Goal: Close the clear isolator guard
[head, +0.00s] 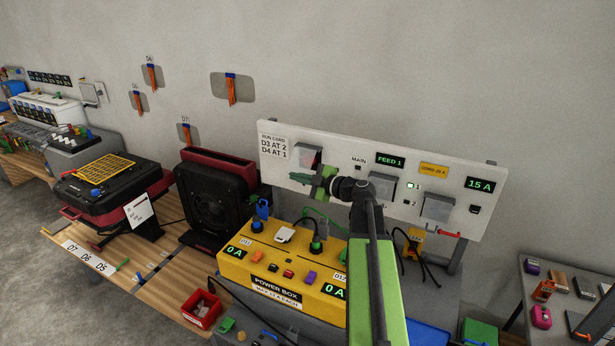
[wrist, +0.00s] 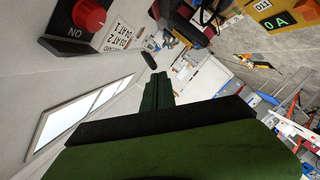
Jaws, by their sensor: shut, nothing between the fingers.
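A grey isolator box (head: 306,155) with red showing on it is at the left of the white panel (head: 345,160), beside the run card. My gripper (head: 293,177) is just below the isolator box in the head view, pointing left across the panel. Its green fingers also show in the wrist view (wrist: 158,78), together and empty. I cannot tell whether they touch anything.
Two more grey boxes, one in the middle (head: 382,187) and one at the right (head: 437,207), are on the panel. A red handle (head: 444,232) is below the right one. The yellow power box (head: 282,262) with cables stands below, and a black fan (head: 213,200) stands left.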

